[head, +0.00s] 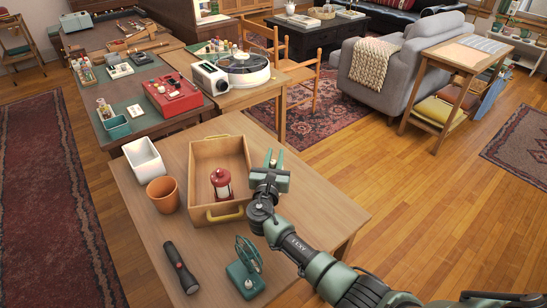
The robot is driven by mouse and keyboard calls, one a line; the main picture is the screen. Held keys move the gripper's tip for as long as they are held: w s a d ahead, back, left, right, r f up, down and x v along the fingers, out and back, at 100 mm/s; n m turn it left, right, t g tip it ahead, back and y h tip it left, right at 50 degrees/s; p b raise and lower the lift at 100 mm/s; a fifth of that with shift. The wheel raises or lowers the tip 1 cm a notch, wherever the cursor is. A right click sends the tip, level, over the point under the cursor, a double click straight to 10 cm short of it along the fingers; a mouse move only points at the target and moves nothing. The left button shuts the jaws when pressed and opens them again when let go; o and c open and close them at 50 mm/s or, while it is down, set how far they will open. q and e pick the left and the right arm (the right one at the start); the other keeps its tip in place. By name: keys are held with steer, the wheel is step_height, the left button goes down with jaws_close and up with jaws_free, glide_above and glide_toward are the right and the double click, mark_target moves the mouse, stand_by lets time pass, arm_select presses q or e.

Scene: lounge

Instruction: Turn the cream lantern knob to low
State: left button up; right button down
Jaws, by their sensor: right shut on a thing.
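A red lantern (221,184) with a pale glass middle stands upright inside an open wooden box (206,151) on the near table. I see no cream lantern, and no knob can be made out on the red one. My right gripper (274,158) is at the box's right side, apart from the lantern, with its fingers pointing away from me. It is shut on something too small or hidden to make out. My left gripper is not in view.
On the near table (320,205) are a white bin (143,158), a terracotta pot (163,194), a dark flashlight (180,266) and a small green fan (246,266). The box has a yellow handle (225,214). A turntable (243,70) stands on a table behind.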

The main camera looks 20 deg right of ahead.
steer(key=shift+h, duration=0.3)
steer(key=shift+d, duration=0.1)
steer(key=c, duration=1.3)
jaws_free()
steer(key=shift+o, duration=0.2)
steer(key=shift+r, duration=0.1)
step_height(320, 180, up, 20)
steer(key=p, duration=0.3)
